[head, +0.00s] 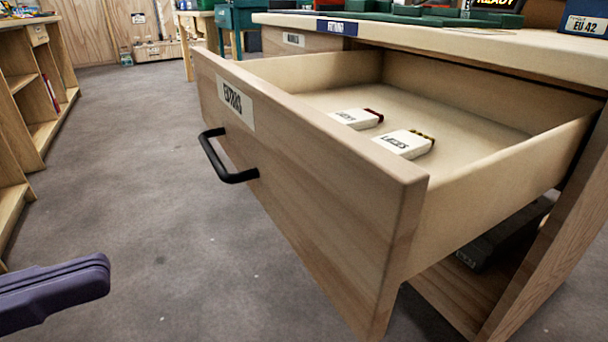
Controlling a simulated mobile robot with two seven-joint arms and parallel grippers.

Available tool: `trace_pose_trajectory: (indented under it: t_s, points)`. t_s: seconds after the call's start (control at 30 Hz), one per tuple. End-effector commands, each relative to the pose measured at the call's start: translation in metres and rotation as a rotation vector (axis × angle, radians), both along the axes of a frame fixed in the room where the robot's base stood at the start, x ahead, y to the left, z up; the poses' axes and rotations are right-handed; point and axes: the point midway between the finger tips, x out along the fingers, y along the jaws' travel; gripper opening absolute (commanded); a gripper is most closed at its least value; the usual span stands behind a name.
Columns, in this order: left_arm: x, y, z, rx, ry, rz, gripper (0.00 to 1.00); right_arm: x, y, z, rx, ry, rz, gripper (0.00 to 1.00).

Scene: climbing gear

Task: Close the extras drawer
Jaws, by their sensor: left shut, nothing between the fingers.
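The extras drawer (305,175) is wooden, with a white label reading EXTRAS and a black bar handle (226,160) on its front. It stands pulled far out of the counter. Inside lie two small white boxes: one with red ends (356,118) and one marked LACES with yellow ends (404,143). My left gripper (105,275), purple, is at the lower left edge, shut and empty. It is apart from the drawer, in front of and left of the handle. My right gripper is not in view.
The counter top (450,42) above the drawer holds green trays and a blue box marked EU 42 (585,18). A dark object (490,245) lies on the shelf below. Wooden shelves (25,90) stand at the left. The grey floor (130,150) between is clear.

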Motion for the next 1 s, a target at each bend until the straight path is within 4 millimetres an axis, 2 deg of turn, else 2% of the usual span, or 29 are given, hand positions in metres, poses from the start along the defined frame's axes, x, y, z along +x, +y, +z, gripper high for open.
trace_pose_trajectory:
  t_s: [0.17, 0.6, 0.8, 1.0]
  points:
    - [0.012, -0.019, 0.001, -0.001, -0.007, -0.005, 0.00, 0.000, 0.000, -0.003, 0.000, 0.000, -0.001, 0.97]
    - [0.063, -0.093, 0.002, -0.004, -0.004, -0.002, 0.00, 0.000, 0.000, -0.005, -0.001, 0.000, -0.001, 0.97]
    - [0.074, -0.110, 0.001, -0.004, -0.001, -0.001, 0.00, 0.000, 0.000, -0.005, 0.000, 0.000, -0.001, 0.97]
    - [0.077, -0.114, 0.001, -0.003, -0.001, 0.000, 0.00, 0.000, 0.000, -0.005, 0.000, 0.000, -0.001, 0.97]
